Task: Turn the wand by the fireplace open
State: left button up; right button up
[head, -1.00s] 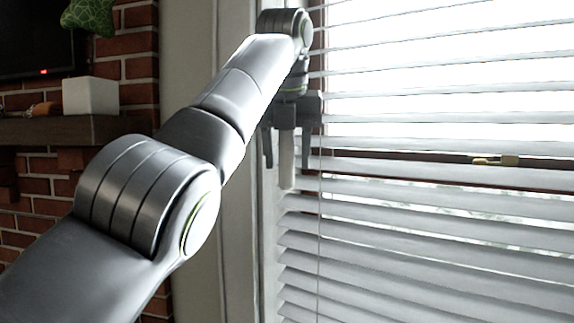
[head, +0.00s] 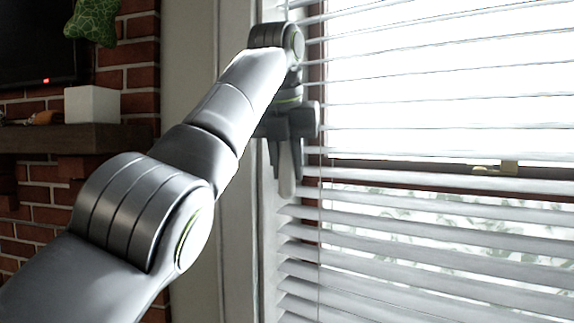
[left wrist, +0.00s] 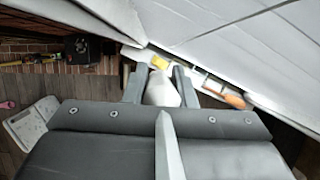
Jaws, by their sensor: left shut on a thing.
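The wand (head: 286,180) is a thin pale rod hanging upright at the left edge of the window blinds (head: 420,262). Its lower end shows below my left gripper (head: 285,160), which is shut on it. In the left wrist view the wand (left wrist: 162,88) shows as a white piece between the two dark fingers (left wrist: 158,88). The gripper hides its upper part in the head view. The white slats are tilted with gaps between them, and bright light and foliage show through. My right gripper is in neither view.
A brick fireplace wall with a dark mantel (head: 75,139) stands at the left. A thin cord (head: 320,225) hangs just right of the wand, close to the slats.

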pick_arm(q)
jog(key=shift+m+h, duration=0.5)
jog(key=shift+m, duration=0.9)
jog(key=o, duration=1)
jog(key=shift+d, duration=0.1)
jog(key=shift+r, duration=0.1)
jog(key=p+v, duration=0.8)
jog(key=v, duration=0.9)
jog(key=shift+w+r, duration=0.1)
jog(key=shift+r, duration=0.05)
